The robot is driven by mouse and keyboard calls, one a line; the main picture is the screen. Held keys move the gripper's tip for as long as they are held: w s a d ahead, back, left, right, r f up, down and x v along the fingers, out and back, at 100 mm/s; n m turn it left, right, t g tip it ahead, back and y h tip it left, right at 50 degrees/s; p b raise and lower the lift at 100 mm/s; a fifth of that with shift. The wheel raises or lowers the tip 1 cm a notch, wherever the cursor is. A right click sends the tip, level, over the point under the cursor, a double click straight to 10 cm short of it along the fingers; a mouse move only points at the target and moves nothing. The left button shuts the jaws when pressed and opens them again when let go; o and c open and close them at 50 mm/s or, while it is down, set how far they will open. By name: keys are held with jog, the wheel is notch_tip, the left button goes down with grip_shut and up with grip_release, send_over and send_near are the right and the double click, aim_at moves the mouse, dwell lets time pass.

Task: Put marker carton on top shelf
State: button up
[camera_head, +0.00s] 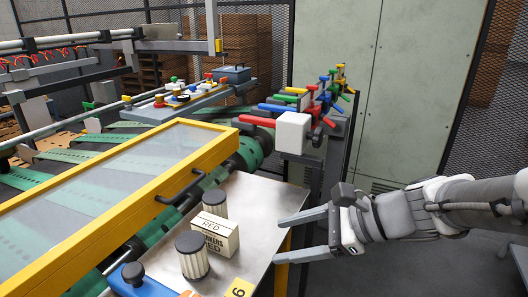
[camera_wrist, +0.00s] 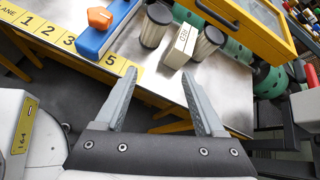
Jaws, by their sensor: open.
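The marker carton (camera_head: 215,235) is a small cream box with dark "RED" lettering. It stands on a metal table (camera_head: 258,200) between two ribbed cylinders with dark caps, a front one (camera_head: 192,258) and a rear one (camera_head: 214,204). In the wrist view the carton (camera_wrist: 181,47) lies ahead of the fingers, between the same cylinders. My gripper (camera_head: 299,235) is open and empty at the table's right edge, with its fingers pointing towards the carton and apart from it. I cannot make out a top shelf in either view.
A yellow-framed clear cover (camera_head: 120,185) with a black handle borders the table behind the carton. A blue block with an orange knob (camera_wrist: 100,18) lies near the numbered yellow strip (camera_wrist: 50,36). Coloured levers and a white block (camera_head: 293,132) stand behind. The table's right side is bare.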

jog(key=w+f+m+t+y+b, duration=0.1)
jog(key=w+f+m+t, duration=0.1)
jog(key=w+m, duration=0.25)
jog(key=b, duration=0.1)
send_near(221, 225)
jog(key=shift+m, duration=0.25)
jog(key=x, duration=0.5)
jog(key=shift+w+d+f, duration=0.15)
jog(key=shift+f, duration=0.3)
jog(key=shift+a+r+x, duration=0.1)
jog(key=shift+r+x, duration=0.1)
jog(key=shift+x, duration=1.1)
jog(key=shift+a+r+x, duration=0.15)
jog(key=shift+x, duration=1.2)
jog(key=shift+s+y, duration=0.2)
jog(key=shift+y, duration=0.1)
jog(key=shift+c, duration=0.3)
grip_shut()
